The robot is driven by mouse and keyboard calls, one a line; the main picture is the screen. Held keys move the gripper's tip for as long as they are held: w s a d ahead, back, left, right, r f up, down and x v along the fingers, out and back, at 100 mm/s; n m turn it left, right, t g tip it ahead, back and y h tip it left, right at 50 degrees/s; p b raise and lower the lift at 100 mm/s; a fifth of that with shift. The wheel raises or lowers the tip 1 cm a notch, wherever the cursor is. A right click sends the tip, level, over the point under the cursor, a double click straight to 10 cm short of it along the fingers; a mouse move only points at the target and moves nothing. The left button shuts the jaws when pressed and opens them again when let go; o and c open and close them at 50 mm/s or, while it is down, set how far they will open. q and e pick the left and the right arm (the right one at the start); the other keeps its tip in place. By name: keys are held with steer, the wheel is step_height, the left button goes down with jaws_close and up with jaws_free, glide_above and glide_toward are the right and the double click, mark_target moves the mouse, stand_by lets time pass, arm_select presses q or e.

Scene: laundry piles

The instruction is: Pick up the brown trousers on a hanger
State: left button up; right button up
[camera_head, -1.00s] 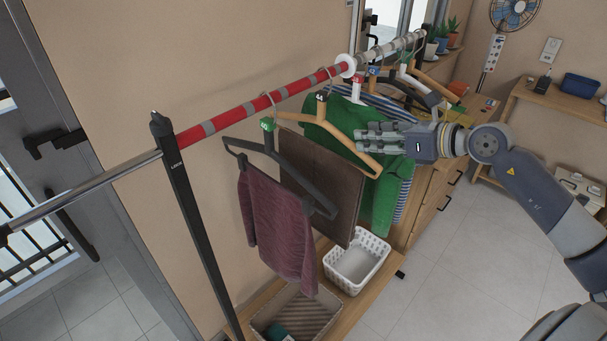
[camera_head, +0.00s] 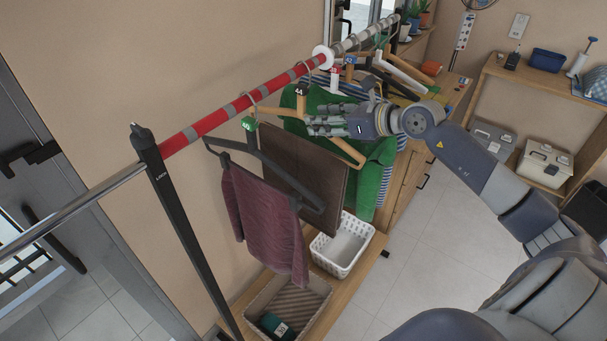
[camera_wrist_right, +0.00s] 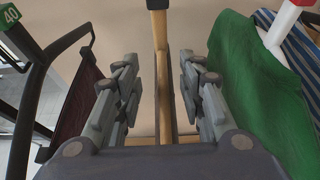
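The brown trousers (camera_head: 312,170) hang folded over a light wooden hanger (camera_head: 345,149) on the rail, between a maroon garment and a green one. My right gripper (camera_head: 318,119) is at the upper part of this hanger, its fingers pointing left toward the rail side. In the right wrist view the gripper (camera_wrist_right: 158,62) is open. The wooden hanger (camera_wrist_right: 162,95) shows edge-on in the gap between the fingers, with clear space on both sides. I cannot tell whether it is fully within their reach. My left gripper is out of view.
The maroon garment (camera_head: 262,215) on a black hanger is left of the trousers; the green garment (camera_head: 378,170) is close on the right. The red-striped rail (camera_head: 240,104) runs above. A white basket (camera_head: 325,257) and a grey bin (camera_head: 258,302) stand below.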

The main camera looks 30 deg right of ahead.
steer(key=shift+w+a+r+p, duration=0.15)
steer(key=shift+w+a+p, duration=0.05)
steer(key=shift+w+p, duration=0.6)
steer(key=p+x, duration=0.1)
steer(key=x, duration=0.2)
steer(key=shift+f+p, duration=0.2)
steer(key=shift+p, duration=0.15)
steer(key=shift+w+a+f, duration=0.1)
steer(key=shift+w+f, duration=0.1)
jaws_close()
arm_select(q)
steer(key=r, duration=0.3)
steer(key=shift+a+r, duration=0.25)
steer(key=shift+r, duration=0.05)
arm_select(e)
steer(key=shift+r, duration=0.15)
